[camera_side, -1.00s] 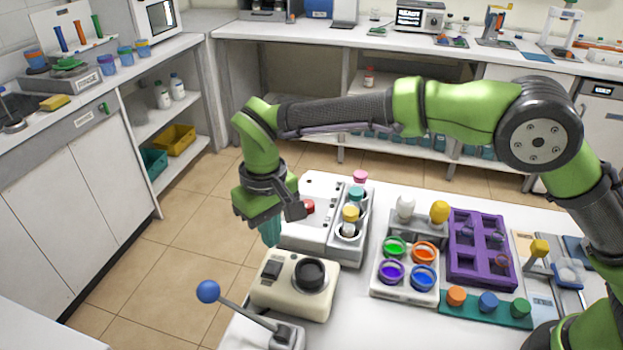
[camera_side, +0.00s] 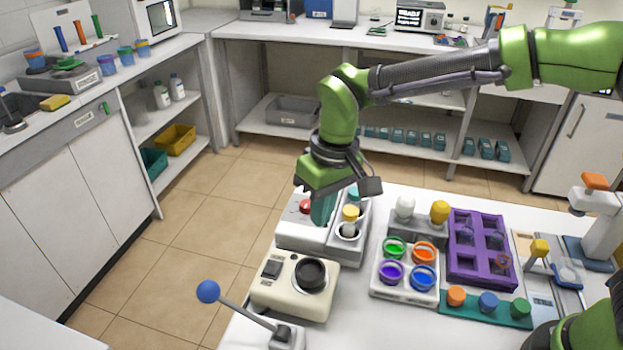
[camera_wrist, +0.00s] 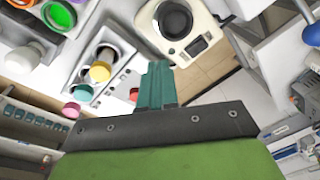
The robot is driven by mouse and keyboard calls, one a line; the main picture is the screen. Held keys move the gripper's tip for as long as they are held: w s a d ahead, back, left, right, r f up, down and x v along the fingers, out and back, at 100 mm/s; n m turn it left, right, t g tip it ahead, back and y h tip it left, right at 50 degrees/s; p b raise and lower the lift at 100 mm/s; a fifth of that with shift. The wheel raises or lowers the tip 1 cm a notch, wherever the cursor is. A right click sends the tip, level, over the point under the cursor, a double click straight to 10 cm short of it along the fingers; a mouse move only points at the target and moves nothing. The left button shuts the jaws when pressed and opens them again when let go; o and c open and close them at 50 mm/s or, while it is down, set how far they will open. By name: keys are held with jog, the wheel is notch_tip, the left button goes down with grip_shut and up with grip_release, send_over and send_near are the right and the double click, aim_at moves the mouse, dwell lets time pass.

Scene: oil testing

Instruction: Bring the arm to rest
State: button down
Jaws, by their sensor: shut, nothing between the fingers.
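My gripper (camera_side: 322,212) is shut and empty, its teal fingers pressed together and pointing down. In the side view it hangs in front of the grey-white device (camera_side: 297,243) with the red button and the coloured-cap vials, hiding part of it. In the wrist view the closed fingers (camera_wrist: 157,84) show at the centre, below the cream round-welled device. My arm is raised and reaches in from the right.
The cream device (camera_side: 285,297) and a blue-knobbed lever (camera_side: 208,291) stand at the table's front left. A tray of coloured cups (camera_side: 407,293), a purple rack (camera_side: 463,270) and a teal strip of caps (camera_side: 472,310) lie to the right. Floor is free at left.

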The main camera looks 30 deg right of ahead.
jog(key=s+d+r+m+t, duration=0.3)
jog(key=s+d, duration=0.4)
jog(key=d, duration=0.4)
jog(key=s+d+r+m+t, duration=0.3)
jog(key=s+d+r, duration=0.2)
jog(key=s+d, duration=0.3)
jog(key=d, duration=0.2)
jog(key=shift+s+d+r+t+y, duration=0.15)
jog(key=shift+d+t+y, duration=0.15)
jog(key=shift+d+y, duration=0.1)
